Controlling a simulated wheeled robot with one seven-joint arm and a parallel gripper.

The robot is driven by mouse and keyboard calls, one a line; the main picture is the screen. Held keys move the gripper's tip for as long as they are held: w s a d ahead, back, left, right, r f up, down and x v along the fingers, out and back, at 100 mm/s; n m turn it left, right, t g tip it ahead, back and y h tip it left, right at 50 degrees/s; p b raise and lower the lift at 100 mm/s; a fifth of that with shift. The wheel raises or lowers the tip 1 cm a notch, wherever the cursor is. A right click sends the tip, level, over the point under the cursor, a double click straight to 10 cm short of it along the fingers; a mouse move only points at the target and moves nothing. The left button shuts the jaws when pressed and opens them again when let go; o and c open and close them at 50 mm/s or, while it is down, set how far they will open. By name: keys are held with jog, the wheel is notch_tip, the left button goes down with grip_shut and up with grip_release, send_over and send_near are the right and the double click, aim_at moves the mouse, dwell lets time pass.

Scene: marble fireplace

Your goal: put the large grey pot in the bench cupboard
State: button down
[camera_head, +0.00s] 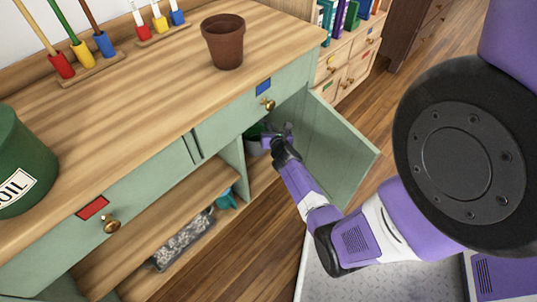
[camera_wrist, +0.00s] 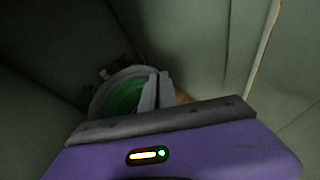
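The large grey pot (camera_head: 254,146) is inside the bench cupboard, behind its open green door (camera_head: 338,150). In the wrist view the grey pot (camera_wrist: 97,103) shows its pale round rim and a green inside. My gripper (camera_head: 276,139) reaches in through the cupboard opening. In the wrist view the two grey fingers of my gripper (camera_wrist: 156,90) are close together at the right side of the pot's rim, and seem shut on its wall. The pot's underside is hidden, so I cannot tell whether it touches the cupboard floor.
A terracotta pot (camera_head: 223,44) stands on the bench top (camera_head: 150,85). A clear tray of gravel (camera_head: 183,240) and a teal item (camera_head: 226,198) are on the lower shelf. The cupboard walls (camera_wrist: 215,50) are close around my gripper.

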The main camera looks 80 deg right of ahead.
notch_tip(320, 180, down, 14)
jog(key=b, duration=1.2)
jog(key=shift+r, duration=0.2)
jog(key=shift+f+b, duration=0.1)
jog(key=shift+b, duration=0.2)
jog(key=shift+f, duration=0.15)
jog(key=c, duration=1.7)
grip_release()
jog(key=shift+r, duration=0.2)
